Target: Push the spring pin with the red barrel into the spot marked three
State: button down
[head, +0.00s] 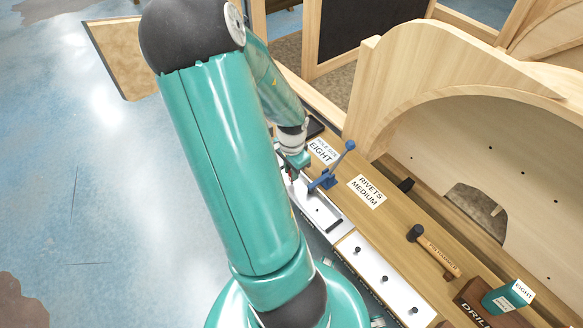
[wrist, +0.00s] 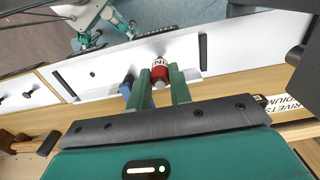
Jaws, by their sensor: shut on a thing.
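My gripper (wrist: 161,80) is shut on the spring pin with the red barrel (wrist: 159,72), which sits between its two green fingers in the wrist view. In the head view my gripper (head: 295,160) is over the far end of the white panel (head: 318,207), left of the blue-handled tool (head: 330,169). I cannot make out a spot marked three in either view.
A white drawer front with black knobs (head: 384,279) lies nearer. A curved wooden frame (head: 470,90) stands on the right.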

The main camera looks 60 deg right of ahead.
jog(key=shift+f, duration=1.05)
jog(key=c, duration=1.2)
grip_release()
notch_tip(320, 180, up, 14)
jog(key=shift+f, duration=0.1)
